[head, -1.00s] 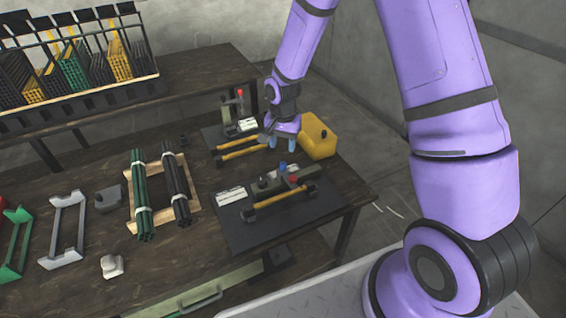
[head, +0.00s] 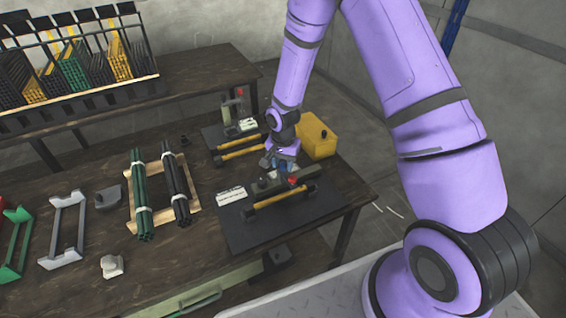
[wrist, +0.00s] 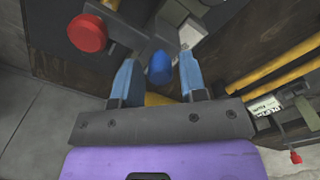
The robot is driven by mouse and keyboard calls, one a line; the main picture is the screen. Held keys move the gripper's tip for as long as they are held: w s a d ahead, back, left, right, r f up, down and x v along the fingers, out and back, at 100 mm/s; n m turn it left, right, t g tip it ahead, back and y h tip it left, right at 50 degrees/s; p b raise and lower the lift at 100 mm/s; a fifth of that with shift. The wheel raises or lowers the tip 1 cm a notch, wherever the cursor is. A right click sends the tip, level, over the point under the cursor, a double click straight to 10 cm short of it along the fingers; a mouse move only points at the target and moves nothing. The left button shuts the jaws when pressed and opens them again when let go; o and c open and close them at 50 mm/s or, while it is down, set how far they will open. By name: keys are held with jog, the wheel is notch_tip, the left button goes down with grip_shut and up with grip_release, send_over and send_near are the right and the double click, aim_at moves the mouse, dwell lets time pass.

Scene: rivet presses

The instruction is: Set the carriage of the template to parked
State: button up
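The near press stands on a dark base plate (head: 240,236) at the table's front right, with a yellow bar (head: 280,200), a white label (head: 230,195) and a red knob (head: 292,181). The red knob also shows at upper left in the wrist view (wrist: 87,32). A blue knob (wrist: 160,68) on this press lies between my fingers in the wrist view; I cannot tell which part is the carriage. My gripper (head: 281,168) is over the press, fingers pointing down. It is open, with a gap on both sides of the blue knob. The label's text is unreadable.
A second press with a white label (head: 247,125) and yellow bar (head: 240,153) stands behind. A yellow box (head: 317,138) is close to my gripper's right. A wooden rack (head: 190,199) of bundled rods lies to the left. The table's right edge is near.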

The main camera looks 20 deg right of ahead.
grip_shut()
jog(key=d, duration=0.3)
jog(key=w+d, duration=0.1)
jog(key=d, duration=0.7)
jog(key=shift+w+d, duration=0.15)
jog(key=shift+d, duration=0.1)
jog(key=shift+o, duration=1.5)
grip_release()
notch_tip(320, 180, up, 11)
